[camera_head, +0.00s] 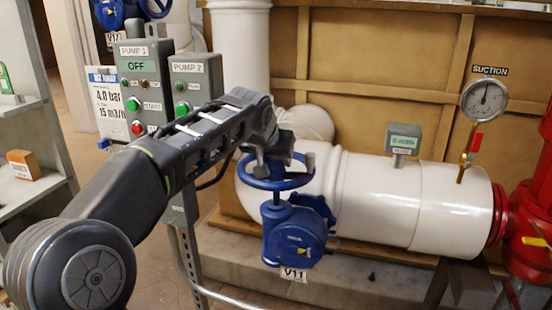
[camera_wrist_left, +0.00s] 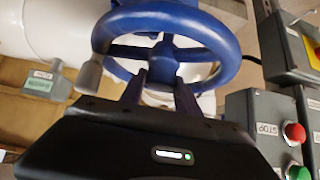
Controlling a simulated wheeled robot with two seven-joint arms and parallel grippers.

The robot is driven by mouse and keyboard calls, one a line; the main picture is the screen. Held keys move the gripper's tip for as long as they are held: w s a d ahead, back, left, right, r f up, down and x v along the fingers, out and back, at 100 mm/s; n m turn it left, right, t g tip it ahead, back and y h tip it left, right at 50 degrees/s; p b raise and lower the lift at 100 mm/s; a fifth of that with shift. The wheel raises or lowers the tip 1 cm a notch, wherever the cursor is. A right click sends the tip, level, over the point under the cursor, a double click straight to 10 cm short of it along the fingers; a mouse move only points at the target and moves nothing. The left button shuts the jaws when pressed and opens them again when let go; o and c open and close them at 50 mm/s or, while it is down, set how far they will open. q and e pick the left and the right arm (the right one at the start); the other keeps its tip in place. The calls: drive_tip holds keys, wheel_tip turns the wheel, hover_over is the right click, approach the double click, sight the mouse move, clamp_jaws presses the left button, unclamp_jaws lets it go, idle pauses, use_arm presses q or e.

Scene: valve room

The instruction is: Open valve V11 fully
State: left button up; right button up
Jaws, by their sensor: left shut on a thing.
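Valve V11 has a blue handwheel (camera_head: 262,180) on top of a blue gearbox (camera_head: 295,236), with a white V11 tag (camera_head: 293,274) below it. My left gripper (camera_head: 275,160) is at the handwheel from above and behind its near side, and it is shut on the wheel. In the left wrist view the two fingers (camera_wrist_left: 160,92) reach to the blue handwheel (camera_wrist_left: 222,72), over its near rim. A grey knob (camera_wrist_left: 88,76) stands at the rim's left side. The exact contact of the fingertips is partly hidden. My right gripper is not in view.
Pump control boxes (camera_head: 146,88) stand left of the valve, close to my left arm. A large white pipe (camera_head: 375,195) runs right to a red fitting (camera_head: 528,205). A suction gauge (camera_head: 484,98) rises from the pipe. Another blue valve (camera_head: 110,14) is at the upper left.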

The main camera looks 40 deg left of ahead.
use_arm(q)
clamp_jaws()
idle(0.5)
